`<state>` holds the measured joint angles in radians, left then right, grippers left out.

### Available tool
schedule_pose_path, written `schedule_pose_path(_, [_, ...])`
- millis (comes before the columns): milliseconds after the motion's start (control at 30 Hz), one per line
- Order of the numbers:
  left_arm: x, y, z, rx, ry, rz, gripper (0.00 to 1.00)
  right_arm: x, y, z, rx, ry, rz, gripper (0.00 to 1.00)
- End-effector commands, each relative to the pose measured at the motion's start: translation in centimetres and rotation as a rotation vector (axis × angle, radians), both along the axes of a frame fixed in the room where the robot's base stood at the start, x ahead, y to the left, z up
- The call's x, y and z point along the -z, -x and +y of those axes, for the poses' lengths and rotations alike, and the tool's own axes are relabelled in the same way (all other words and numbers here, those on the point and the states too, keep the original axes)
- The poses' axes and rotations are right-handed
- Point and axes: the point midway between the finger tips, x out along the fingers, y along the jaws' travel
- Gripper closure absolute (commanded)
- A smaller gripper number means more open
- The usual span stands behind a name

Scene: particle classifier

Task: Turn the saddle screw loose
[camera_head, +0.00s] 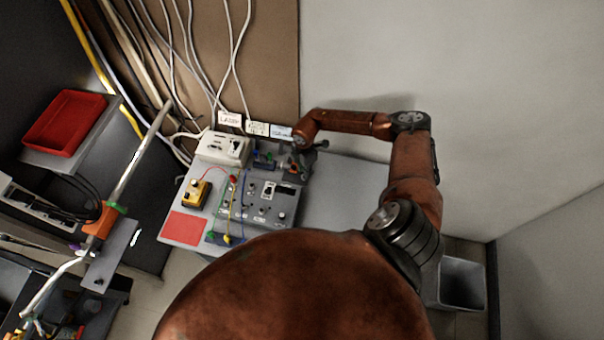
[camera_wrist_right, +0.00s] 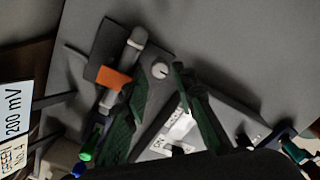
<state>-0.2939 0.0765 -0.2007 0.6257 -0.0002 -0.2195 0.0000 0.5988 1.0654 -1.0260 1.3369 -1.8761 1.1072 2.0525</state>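In the right wrist view, a small round pale screw head or knob (camera_wrist_right: 160,70) sits beside a grey cylinder with an orange block (camera_wrist_right: 113,78); it looks like the saddle screw, though the picture is dark. My right gripper (camera_wrist_right: 161,84) has its two dark green fingers spread, one on either side of the knob. I cannot tell whether either finger touches it. In the head view my right gripper (camera_head: 299,163) is at the back right of the equipment, over a small dark fixture it mostly hides. My left gripper is not in view.
A grey control box (camera_head: 262,197) with knobs and cables stands in front of the gripper. The grey table (camera_head: 345,193) is clear on the right, beside the wall (camera_head: 390,50).

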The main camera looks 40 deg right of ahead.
Motion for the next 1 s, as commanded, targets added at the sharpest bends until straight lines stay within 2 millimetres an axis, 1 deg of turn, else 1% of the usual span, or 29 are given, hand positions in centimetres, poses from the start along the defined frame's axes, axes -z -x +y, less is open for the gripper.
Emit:
schedule_pose_path(33, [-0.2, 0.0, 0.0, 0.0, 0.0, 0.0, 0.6, 0.8, 0.1, 0.1, 0.001, 0.0, 0.002, 0.75])
schedule_pose_path(100, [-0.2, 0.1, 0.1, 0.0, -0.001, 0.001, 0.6, 1.7, 0.0, 0.1, 0.0, 0.0, 0.001, 0.75])
schedule_pose_path(233, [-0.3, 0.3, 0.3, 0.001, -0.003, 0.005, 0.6, 2.9, -0.1, 0.1, -0.001, 0.0, 0.0, 0.75])
schedule_pose_path(367, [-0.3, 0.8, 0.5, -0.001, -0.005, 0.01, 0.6, 3.3, -0.1, 0.1, -0.002, 0.0, 0.0, 0.75])
schedule_pose_path(567, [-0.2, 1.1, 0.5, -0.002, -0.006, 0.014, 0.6, 3.4, -0.1, 0.1, -0.003, 0.0, 0.0, 0.75])
schedule_pose_path(667, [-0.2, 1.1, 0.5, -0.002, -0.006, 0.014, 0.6, 3.4, -0.1, 0.1, -0.003, 0.0, 0.0, 0.81])
schedule_pose_path(933, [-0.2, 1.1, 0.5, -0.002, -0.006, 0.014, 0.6, 3.3, -0.1, 0.1, -0.003, 0.0, 0.0, 0.99])
schedule_pose_path(1000, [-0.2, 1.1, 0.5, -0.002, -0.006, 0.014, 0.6, 3.3, 0.0, 0.1, -0.003, 0.0, 0.0, 1.0])
